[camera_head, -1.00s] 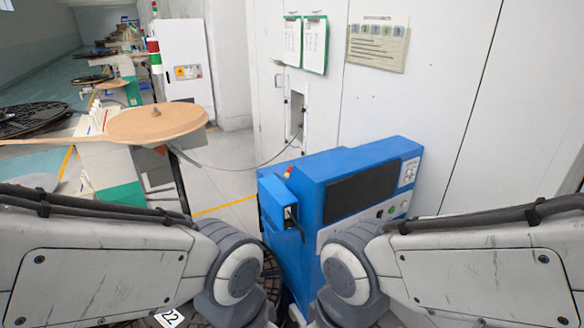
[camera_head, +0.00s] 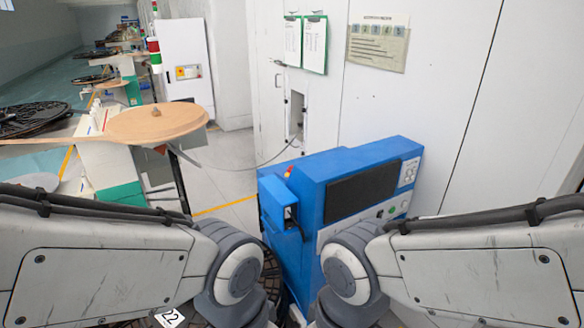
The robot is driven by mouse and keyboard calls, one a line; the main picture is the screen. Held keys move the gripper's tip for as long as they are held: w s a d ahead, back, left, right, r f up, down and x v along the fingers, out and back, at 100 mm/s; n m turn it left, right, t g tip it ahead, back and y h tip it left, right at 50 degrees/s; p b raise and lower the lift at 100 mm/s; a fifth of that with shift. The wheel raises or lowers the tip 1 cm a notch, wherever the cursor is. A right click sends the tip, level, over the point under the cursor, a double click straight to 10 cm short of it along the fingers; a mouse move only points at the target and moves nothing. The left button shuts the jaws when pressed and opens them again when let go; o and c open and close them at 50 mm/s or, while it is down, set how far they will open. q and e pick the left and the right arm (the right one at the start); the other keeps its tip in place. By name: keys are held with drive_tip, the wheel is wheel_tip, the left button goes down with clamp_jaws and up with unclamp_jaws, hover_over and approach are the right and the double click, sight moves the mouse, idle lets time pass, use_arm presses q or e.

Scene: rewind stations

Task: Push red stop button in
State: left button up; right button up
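A blue machine (camera_head: 330,170) stands right of centre, with a dark screen and a pale control strip (camera_head: 393,210) on its sloped front. My two arms come in from the lower left and lower right, and the right one covers the lower part of the machine. Neither gripper shows.
A round tan disc (camera_head: 158,122) on a stand is at the left, with dark reels behind it. White cabinets (camera_head: 420,110) stand close behind the machine. Open grey floor (camera_head: 225,160) lies between.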

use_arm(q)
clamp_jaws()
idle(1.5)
